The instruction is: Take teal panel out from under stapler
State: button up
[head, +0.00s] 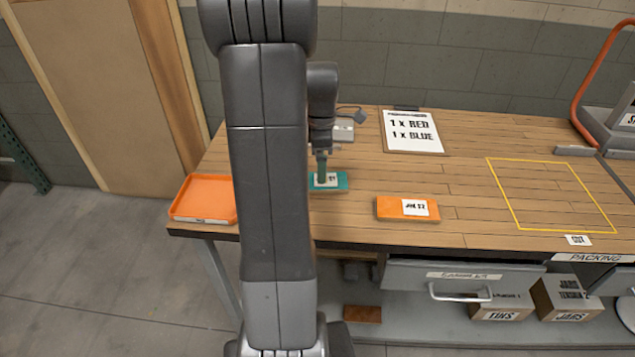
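The teal panel (341,182) lies flat on the wooden bench, with a white label on its top. My gripper (321,152) points down just above the panel, seen small and partly behind my own arm. A narrow grey-green shape (321,168) stands between the gripper and the panel's label. I cannot tell whether it is the stapler, a finger or something held. No stapler can be made out clearly. Whether the fingers are open or shut is too small to see. The panel's left end is close to my arm link and may be partly hidden.
An orange tray (204,198) sits at the bench's left end. An orange panel (390,207) with a label lies right of the teal one. A clipboard (412,132) lies behind. A yellow-outlined area (550,195) at right is bare. A drawer (410,275) is below.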

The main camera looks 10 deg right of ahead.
aim_at(342, 188)
jog(key=shift+w+a+f, duration=0.1)
jog(key=shift+f, duration=1.35)
jog(key=shift+w+a+f, duration=0.1)
jog(key=shift+f, duration=1.35)
jog(key=c, duration=1.1)
